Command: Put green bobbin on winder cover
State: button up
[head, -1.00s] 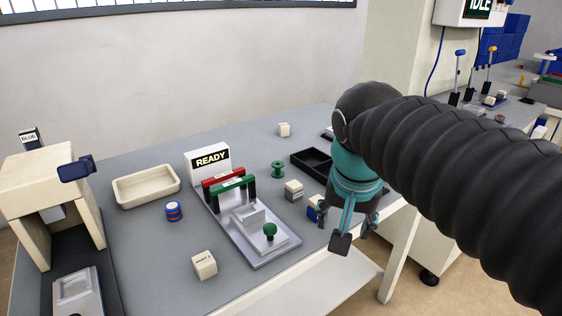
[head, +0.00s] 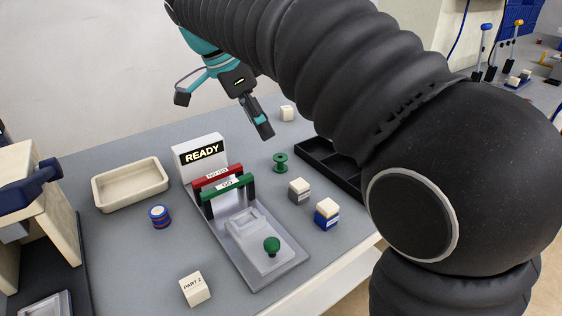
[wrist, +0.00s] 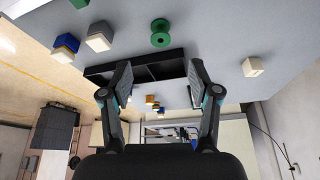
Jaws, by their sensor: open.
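The green bobbin (head: 281,162) stands upright on the grey table, right of the READY fixture (head: 202,150). It also shows at the top middle of the wrist view (wrist: 161,33). My gripper (head: 224,113) is open and empty, raised above the back of the table, up and left of the bobbin in the head view. In the wrist view its two fingers (wrist: 160,66) are spread wide with nothing between them. I cannot pick out the winder cover with certainty in either view.
A black divided tray (head: 318,152) lies right of the bobbin. A cream bin (head: 130,186), blue-red discs (head: 160,217) and a PART 2 block (head: 195,289) lie left. A white cube (head: 287,113) sits behind.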

aim_at(281, 157)
jog(key=x, duration=0.5)
jog(key=shift+d+f, duration=0.1)
jog(key=shift+f, duration=0.15)
jog(key=shift+b+x, duration=0.4)
jog(key=shift+x, duration=2.25)
jog(key=shift+w+d+r, duration=0.1)
jog(key=shift+w+d, duration=0.05)
jog(key=c, duration=1.1)
jog(key=shift+r, duration=0.1)
